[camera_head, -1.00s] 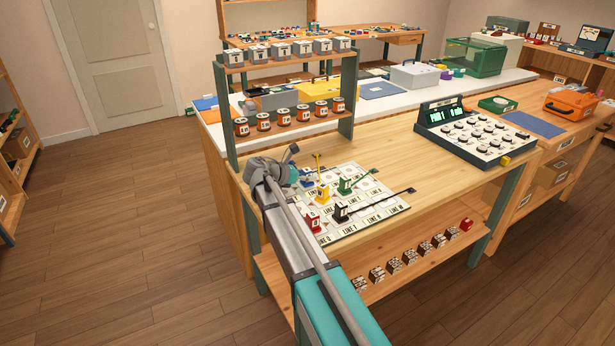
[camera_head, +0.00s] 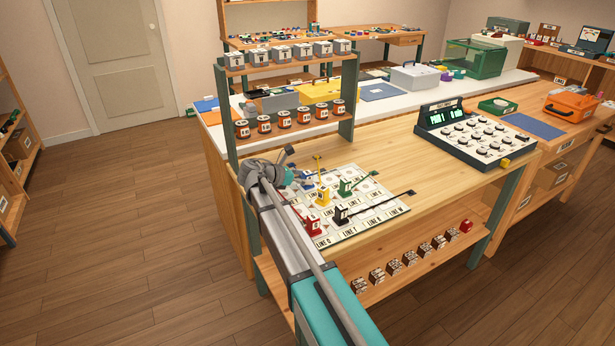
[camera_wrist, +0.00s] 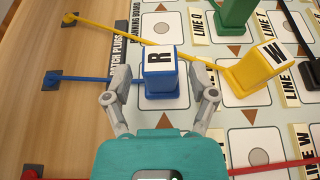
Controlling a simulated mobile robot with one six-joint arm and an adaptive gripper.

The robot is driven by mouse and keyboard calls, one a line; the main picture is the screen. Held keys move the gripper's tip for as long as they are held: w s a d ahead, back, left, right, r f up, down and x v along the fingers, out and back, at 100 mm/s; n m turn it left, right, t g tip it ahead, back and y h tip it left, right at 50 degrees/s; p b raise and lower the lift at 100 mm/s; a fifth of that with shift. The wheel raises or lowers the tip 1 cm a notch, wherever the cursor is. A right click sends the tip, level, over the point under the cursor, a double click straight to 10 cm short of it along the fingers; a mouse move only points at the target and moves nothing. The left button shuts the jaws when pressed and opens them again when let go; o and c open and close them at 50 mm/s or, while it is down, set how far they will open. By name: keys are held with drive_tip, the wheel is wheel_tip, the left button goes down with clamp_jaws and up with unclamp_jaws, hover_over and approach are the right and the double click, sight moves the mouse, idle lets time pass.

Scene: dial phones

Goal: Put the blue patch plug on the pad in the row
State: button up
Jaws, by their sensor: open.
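The blue patch plug (camera_wrist: 160,82), with an R on its white top, stands upright on the board (camera_wrist: 200,130), its cord running left. My gripper (camera_wrist: 160,96) is open, its fingers on either side of the plug with small gaps visible. Whether they touch it I cannot tell. In the head view my gripper (camera_head: 290,176) is at the board's left part and partly hides the blue plug (camera_head: 307,182). The board has pale square pads with circles, such as one above the plug (camera_wrist: 160,22) and one at the right (camera_wrist: 254,155), beside LINE labels.
A yellow plug (camera_wrist: 250,78) leans right of the blue one. A green plug (camera_wrist: 234,14) and a black plug (camera_wrist: 309,76) stand beyond. A red plug (camera_head: 313,226) is nearer in the head view. A dial console (camera_head: 475,132) stands right; bare tabletop (camera_head: 400,155) lies between.

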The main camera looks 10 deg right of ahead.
drive_tip(key=p+v, duration=0.3)
drive_tip(key=v, duration=0.5)
drive_tip(key=shift+r, duration=0.15)
drive_tip(key=shift+v, duration=1)
drive_tip(key=shift+p, duration=0.35)
